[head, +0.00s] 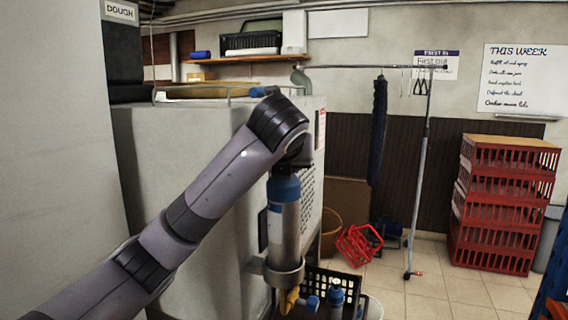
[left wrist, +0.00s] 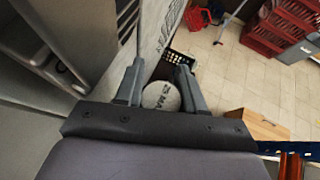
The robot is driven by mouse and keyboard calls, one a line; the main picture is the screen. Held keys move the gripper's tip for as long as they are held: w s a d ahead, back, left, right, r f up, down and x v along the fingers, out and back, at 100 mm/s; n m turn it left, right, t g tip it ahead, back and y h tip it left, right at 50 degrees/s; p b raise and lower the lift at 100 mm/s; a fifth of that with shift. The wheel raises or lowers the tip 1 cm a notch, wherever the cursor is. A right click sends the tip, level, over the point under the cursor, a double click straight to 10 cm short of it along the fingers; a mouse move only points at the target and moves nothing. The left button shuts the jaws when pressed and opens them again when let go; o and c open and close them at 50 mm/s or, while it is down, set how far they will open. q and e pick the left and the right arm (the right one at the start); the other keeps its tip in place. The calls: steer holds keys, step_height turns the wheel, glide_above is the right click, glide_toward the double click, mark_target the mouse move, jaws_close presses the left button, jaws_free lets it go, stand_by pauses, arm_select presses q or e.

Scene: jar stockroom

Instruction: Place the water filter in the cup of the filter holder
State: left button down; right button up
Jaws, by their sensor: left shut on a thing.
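The water filter (head: 285,225) is an upright silver cylinder with a blue upper band. My left gripper (head: 284,172), mostly hidden behind my wrist in the head view, is shut on its top. In the left wrist view the filter's round pale top (left wrist: 161,97), with dark lettering, shows between the two fingers of the left gripper (left wrist: 161,82). The filter holder's grey cup (head: 284,275) sits at the filter's lower end, beside the large pale cabinet. The filter's bottom meets the cup's rim in the picture; how deep it sits inside is hidden. My right gripper is not in view.
The pale cabinet (head: 185,200) stands close at the left. A yellow fitting (head: 289,300) hangs below the cup. A black crate (head: 345,283) and blue-topped bottles (head: 336,296) are just right. Red crates (head: 505,205) stand at the far right; the tiled floor between is mostly free.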

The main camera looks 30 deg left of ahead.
arm_select(q)
steer(key=c, duration=0.7)
jaws_free()
steer(key=v, duration=0.3)
steer(key=shift+s+d+r, duration=0.15)
steer(key=shift+d+r, duration=0.05)
steer(key=shift+r, duration=0.2)
steer(key=shift+s+d+r, duration=0.15)
steer(key=shift+s+r, duration=0.05)
steer(key=shift+s, duration=0.25)
steer(key=shift+v, duration=3.7)
steer(key=shift+f, duration=0.15)
